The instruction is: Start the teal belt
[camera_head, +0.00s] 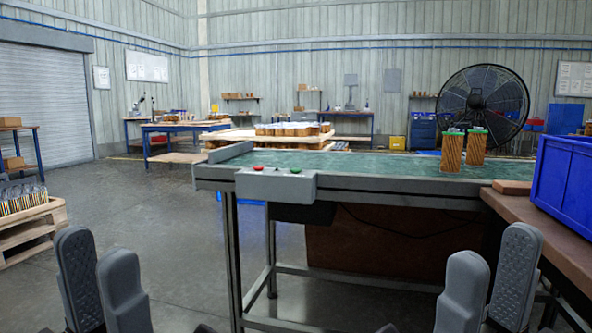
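The teal belt (370,163) runs across a grey-framed conveyor in front of me. A grey control box (275,186) on its near side has a red button (258,168) on the left and a green button (295,170) on the right. Two brown filter cartridges (452,152) with green tops stand upright on the belt toward the right. My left gripper (100,278) is at the lower left, fingers apart and empty, well away from the box. My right gripper (490,278) is at the lower right, fingers apart and empty, below the belt's level.
A blue crate (566,185) stands on a brown table (560,242) at the right, beside the conveyor. A wooden pallet (32,230) with striped items is at the left. A large black fan (484,100) stands behind the belt.

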